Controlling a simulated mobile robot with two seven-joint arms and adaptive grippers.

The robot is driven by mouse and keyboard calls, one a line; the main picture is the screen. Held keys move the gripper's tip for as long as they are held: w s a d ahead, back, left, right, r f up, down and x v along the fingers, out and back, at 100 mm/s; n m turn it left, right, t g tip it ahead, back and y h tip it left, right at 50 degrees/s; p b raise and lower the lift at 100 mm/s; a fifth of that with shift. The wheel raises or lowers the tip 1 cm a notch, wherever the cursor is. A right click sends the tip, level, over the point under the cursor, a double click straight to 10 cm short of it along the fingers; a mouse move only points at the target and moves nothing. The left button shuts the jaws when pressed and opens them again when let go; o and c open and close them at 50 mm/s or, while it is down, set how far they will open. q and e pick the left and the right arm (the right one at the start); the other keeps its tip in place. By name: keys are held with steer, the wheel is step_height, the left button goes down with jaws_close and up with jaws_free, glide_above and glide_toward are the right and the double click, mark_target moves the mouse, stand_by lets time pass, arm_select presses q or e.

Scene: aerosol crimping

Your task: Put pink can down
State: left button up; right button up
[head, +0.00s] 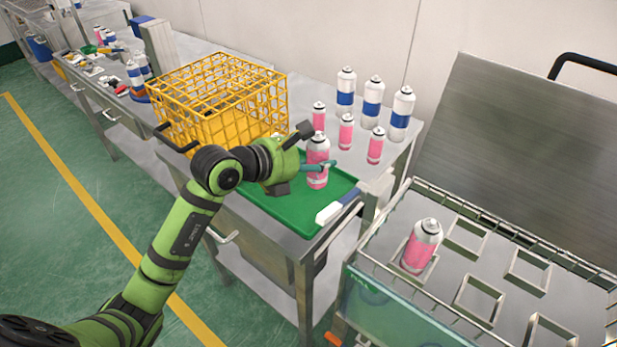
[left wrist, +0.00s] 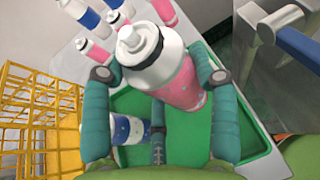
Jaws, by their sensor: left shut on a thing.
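A pink can with a white top (head: 317,162) is in my left gripper (head: 311,168), over the green tray (head: 283,210) on the metal table. Another pink can (head: 421,246) stands in a square holder of the metal rack (head: 493,258) at the right. My right gripper is not in view.
A yellow wire basket (head: 217,97) stands left of the tray. Several smaller pink cans (head: 346,131) and taller blue-and-white cans (head: 372,100) stand behind it. A white-and-blue object (head: 330,212) is at the tray's front right corner. Several rack holders (head: 528,272) are empty.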

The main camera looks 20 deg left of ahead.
mark_target(313, 174)
arm_select(q)
steer(key=shift+a+f, duration=0.1)
steer(key=shift+f, duration=0.8)
step_height(313, 174, down, 3)
steer(key=shift+f, duration=0.25)
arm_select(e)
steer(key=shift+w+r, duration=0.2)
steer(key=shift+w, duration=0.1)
arm_select(q)
steer(key=shift+f, duration=0.1)
steer(key=shift+f, duration=0.15)
steer(key=o, duration=1.3)
steer(key=shift+c, duration=0.2)
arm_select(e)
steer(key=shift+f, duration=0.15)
